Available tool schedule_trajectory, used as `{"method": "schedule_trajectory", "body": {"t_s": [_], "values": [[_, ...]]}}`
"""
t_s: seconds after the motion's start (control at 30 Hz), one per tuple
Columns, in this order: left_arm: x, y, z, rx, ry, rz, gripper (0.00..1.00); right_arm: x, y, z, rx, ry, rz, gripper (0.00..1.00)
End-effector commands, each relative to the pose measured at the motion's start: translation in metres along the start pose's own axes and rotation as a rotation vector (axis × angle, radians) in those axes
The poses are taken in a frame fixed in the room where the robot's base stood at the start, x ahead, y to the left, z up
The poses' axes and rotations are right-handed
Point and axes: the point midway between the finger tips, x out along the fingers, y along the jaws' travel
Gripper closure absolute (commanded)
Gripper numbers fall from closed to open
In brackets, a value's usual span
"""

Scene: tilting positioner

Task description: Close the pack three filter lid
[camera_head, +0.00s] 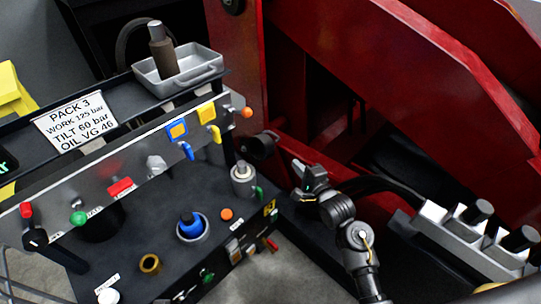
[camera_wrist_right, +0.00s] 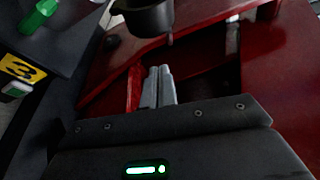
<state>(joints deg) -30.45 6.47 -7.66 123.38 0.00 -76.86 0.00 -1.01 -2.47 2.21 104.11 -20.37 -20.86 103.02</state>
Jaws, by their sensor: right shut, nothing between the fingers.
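A dark, round cup-like part (camera_head: 262,145) stands at the panel's right end, beside the red frame. A dark round part also shows at the top of the right wrist view (camera_wrist_right: 148,18). It may be the filter lid, but I cannot tell its hinge or how far open it is. A grey canister (camera_head: 243,178) with a pale top stands on the bench below it. My right gripper (camera_head: 308,174) is shut and empty, right of the canister and apart from it. Its closed fingers show in the right wrist view (camera_wrist_right: 158,86). My left gripper is out of view.
The black bench (camera_head: 140,225) carries a blue knob (camera_head: 190,224), an orange button (camera_head: 226,214) and several valves. A metal tray (camera_head: 180,68) sits on the shelf behind. The red frame (camera_head: 340,60) rises close behind my right gripper. A grey valve block (camera_head: 465,235) stands at right.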

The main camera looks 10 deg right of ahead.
Motion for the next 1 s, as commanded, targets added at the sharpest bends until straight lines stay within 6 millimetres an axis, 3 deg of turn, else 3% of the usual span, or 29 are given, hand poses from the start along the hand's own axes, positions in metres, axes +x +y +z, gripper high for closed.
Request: {"method": "schedule_trajectory", "body": {"t_s": [0.13,0.37,0.8,1.0], "values": [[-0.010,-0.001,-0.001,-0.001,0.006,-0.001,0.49,-0.001,-0.019,0.002,0.056,-0.010,-0.049,1.00],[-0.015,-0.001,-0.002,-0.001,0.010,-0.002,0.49,0.006,-0.022,0.003,0.062,-0.011,-0.052,1.00],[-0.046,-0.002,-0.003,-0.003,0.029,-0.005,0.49,0.076,-0.024,0.004,0.061,-0.012,-0.050,1.00],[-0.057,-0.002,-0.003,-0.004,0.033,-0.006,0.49,0.095,-0.025,0.003,0.060,-0.010,-0.050,1.00]]}}
